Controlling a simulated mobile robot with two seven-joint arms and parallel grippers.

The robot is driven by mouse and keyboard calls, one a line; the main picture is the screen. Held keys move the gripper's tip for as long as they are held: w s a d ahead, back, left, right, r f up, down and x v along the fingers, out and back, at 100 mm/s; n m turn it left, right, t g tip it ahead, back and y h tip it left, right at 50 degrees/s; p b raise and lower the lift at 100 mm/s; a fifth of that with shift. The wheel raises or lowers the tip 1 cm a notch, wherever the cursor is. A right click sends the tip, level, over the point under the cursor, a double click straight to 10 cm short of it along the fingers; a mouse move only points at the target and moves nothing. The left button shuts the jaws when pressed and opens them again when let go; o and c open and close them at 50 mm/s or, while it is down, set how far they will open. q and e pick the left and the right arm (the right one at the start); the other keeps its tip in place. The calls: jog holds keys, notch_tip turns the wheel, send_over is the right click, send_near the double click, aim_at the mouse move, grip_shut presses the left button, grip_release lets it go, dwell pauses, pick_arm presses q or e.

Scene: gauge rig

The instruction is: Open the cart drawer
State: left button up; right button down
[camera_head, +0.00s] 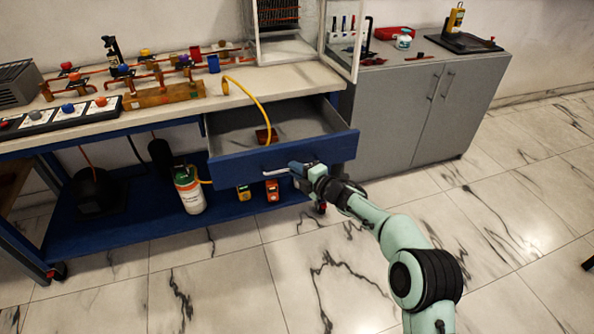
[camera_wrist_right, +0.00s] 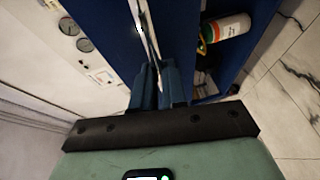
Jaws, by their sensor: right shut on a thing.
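The cart drawer (camera_head: 330,149) has a blue front and a grey inside, and it stands pulled out from under the worktop. A small reddish-brown block (camera_head: 264,136) lies in it. The drawer's pale bar handle (camera_head: 276,170) runs along the front. My right gripper (camera_head: 293,168) is at the right part of the handle, shut on it. In the right wrist view the blue fingers (camera_wrist_right: 160,85) are close together at the blue drawer front, and the grip itself is partly hidden. My left gripper is not in view.
The worktop (camera_head: 225,98) carries copper pipes with coloured valves, and a yellow hose (camera_head: 258,97) hangs down into the drawer. A green-and-white gas bottle (camera_head: 189,190) stands on the blue lower shelf (camera_head: 120,226). A grey cabinet (camera_head: 405,120) is at the right. The marble floor in front is clear.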

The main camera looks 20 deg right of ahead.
jog(key=c, duration=1.2)
grip_release()
jog(key=shift+o, duration=0.2)
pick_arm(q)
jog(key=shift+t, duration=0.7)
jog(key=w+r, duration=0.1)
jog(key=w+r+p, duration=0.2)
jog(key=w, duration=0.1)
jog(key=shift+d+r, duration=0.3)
pick_arm(e)
jog(key=v, duration=1.3)
jog(key=shift+s+d+r, duration=0.15)
